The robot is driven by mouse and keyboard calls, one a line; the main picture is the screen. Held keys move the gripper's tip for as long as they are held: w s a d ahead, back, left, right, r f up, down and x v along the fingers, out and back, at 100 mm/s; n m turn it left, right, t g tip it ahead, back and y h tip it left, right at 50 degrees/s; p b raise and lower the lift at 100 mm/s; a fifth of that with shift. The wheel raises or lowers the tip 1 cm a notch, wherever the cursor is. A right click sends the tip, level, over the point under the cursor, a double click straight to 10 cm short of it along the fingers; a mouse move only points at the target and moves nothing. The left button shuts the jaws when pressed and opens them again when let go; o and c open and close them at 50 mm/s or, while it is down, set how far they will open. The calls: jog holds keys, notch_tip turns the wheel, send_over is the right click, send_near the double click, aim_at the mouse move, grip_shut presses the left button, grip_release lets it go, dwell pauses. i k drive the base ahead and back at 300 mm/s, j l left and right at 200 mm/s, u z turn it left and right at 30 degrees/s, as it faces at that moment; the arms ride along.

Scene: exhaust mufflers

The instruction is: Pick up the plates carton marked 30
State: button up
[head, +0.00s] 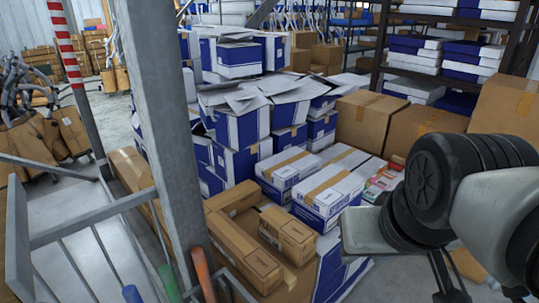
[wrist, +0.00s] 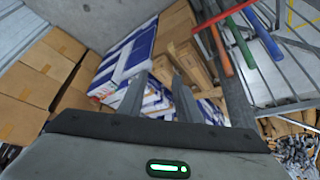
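I cannot read a 30 on any carton, so I cannot tell which is the plates carton. Two taped white-and-blue cartons (head: 327,197) and (head: 287,172) stand in the middle of the head view. Small brown cartons with dark printing (head: 288,234) lie in front of them. White-and-blue cartons (wrist: 128,52) and brown ones (wrist: 186,62) also show in the wrist view. My gripper (wrist: 157,76) has its two fingers apart with nothing held between them. Cartons lie beyond the fingertips. In the head view, my arm covers the right side, and the fingers cannot be made out.
A grey steel post (head: 165,120) and railing (head: 95,215) stand at the left. Red, green and blue handles (wrist: 240,40) lean close by in the wrist view. Open blue-white cartons (head: 238,125) are stacked behind. Large brown boxes (head: 365,115) and shelving (head: 450,50) stand at the right.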

aim_at(298, 243)
jog(key=k+j, duration=0.9)
jog(key=i+l+u, duration=0.25)
jog(key=i+l, duration=0.2)
jog(key=i+l+u, duration=0.15)
jog(key=l, duration=0.25)
jog(key=i+l+u, duration=0.25)
jog(key=i+l, duration=0.2)
jog(key=l, duration=0.2)
jog(key=i+l+u, duration=0.15)
jog(key=l, duration=0.2)
jog(key=i+l+u, duration=0.15)
jog(key=l, duration=0.25)
jog(key=i+l+u, duration=0.1)
jog(key=l, duration=0.3)
